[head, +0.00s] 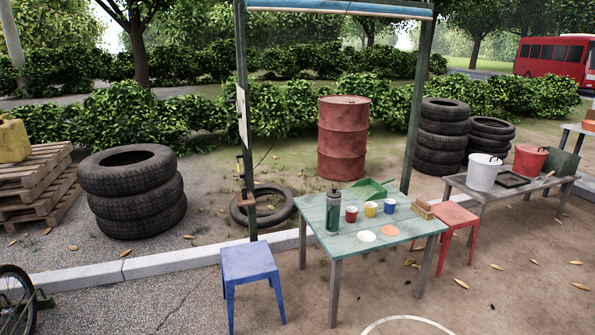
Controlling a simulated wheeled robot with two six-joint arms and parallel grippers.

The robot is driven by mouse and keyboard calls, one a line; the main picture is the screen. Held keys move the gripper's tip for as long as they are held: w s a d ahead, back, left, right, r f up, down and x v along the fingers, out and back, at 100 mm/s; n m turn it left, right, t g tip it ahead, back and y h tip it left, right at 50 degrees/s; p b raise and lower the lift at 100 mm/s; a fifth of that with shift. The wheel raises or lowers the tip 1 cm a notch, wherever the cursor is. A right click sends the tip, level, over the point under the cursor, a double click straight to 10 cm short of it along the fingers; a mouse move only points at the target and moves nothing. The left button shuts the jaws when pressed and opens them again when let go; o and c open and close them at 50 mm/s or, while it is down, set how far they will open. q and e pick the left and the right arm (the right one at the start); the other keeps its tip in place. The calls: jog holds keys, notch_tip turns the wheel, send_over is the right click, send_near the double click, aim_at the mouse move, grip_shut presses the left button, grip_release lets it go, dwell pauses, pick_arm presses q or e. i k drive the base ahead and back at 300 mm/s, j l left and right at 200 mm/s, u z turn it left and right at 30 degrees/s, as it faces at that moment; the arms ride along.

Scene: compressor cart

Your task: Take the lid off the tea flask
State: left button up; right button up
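The tea flask (333,215) is a dark green cylinder standing upright near the left side of the green table (387,253). A dark lid (334,191) sits on its top. Neither of my grippers shows in the head view.
A blue stool (252,263) stands front left, a red stool (452,217) at right. A post (246,120) rises behind the table's left end.

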aim_at(333, 193)
jog(key=i+l+u, duration=0.1)
jog(key=i, duration=1.9)
